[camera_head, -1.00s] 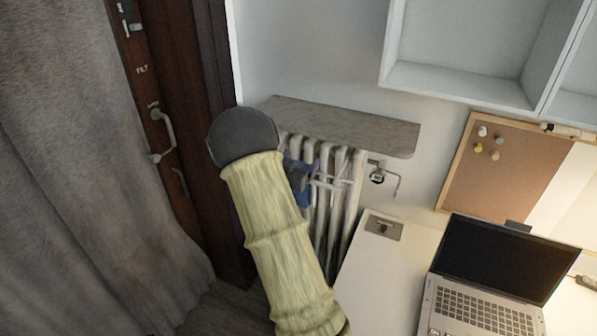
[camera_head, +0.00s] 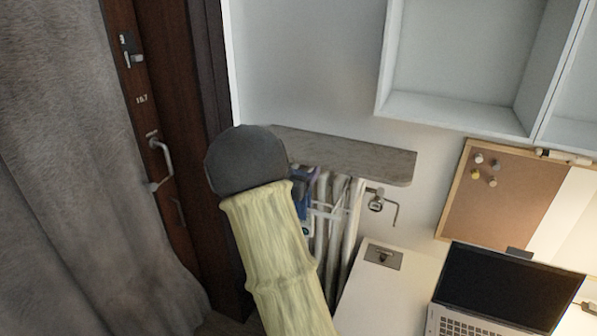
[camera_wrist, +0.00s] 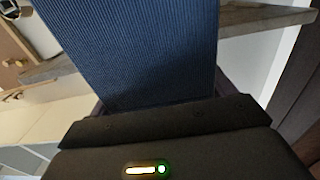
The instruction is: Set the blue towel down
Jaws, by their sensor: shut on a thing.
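The blue towel (camera_wrist: 135,45) is ribbed and fills the upper middle of the wrist view. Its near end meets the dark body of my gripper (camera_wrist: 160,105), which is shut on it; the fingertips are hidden. In the head view a small blue patch of the towel (camera_head: 303,182) shows just right of my arm's dark rounded joint, in front of the radiator and below the grey shelf. My arm hides most of the towel there, and I cannot tell whether it touches the radiator or shelf.
A grey shelf (camera_head: 350,160) sits above the white radiator (camera_head: 340,225). A white desk (camera_head: 385,290) with an open laptop (camera_head: 500,290) stands at right. Wall cubbies (camera_head: 455,110) and a corkboard (camera_head: 490,195) are above it. A grey curtain (camera_head: 85,170) and a brown door (camera_head: 165,100) are at left.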

